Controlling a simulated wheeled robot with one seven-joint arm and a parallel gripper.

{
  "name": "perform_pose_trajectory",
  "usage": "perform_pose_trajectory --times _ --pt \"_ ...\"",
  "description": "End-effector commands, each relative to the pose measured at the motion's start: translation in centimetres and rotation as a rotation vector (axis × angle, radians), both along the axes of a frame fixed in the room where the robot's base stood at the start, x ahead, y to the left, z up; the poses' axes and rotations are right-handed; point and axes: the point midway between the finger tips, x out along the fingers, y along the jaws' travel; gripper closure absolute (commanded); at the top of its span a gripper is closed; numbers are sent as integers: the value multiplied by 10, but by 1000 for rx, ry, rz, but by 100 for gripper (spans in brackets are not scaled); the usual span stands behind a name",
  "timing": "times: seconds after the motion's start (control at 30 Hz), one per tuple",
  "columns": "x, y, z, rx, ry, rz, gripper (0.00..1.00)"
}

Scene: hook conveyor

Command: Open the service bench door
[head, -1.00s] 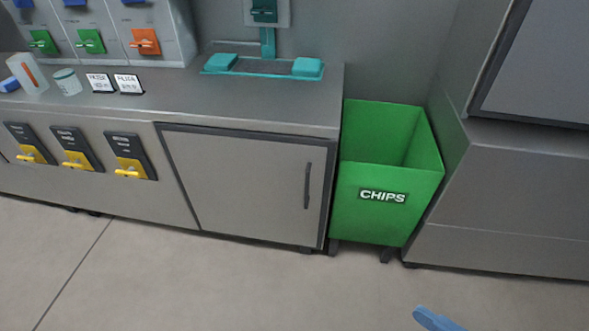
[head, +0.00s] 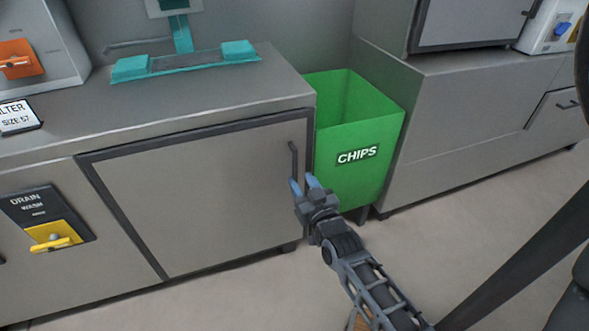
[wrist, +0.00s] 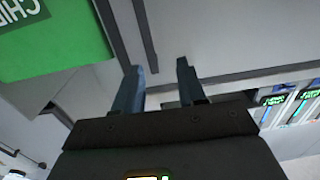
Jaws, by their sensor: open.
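The service bench door (head: 205,190) is a flat grey panel with a dark frame on the front of the bench, and it is shut. Its dark vertical handle (head: 293,160) is near the door's right edge. My gripper (head: 304,184) is open, with its blue fingertips at the lower end of the handle in the head view. In the wrist view, my two fingers (wrist: 157,80) stand apart, and the dark handle bar (wrist: 146,35) lies ahead of them, between their lines. I cannot tell whether the fingers touch the handle or the door.
A green CHIPS bin (head: 358,150) stands just right of the door, close to my gripper. A teal fixture (head: 185,64) sits on the bench top. A yellow-levered drain panel (head: 48,222) is left of the door. The floor (head: 440,230) in front is clear.

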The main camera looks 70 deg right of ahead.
Motion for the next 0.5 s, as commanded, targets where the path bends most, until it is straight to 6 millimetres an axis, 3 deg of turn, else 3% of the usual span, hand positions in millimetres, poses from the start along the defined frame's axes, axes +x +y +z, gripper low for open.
perform_pose_trajectory --times 0.03,0.23,0.5 --pt "1 -11 -3 -4 -5 -17 60" --pt "8 -31 -4 -8 -8 -34 60" --pt "35 -61 -3 -8 -8 -32 60"
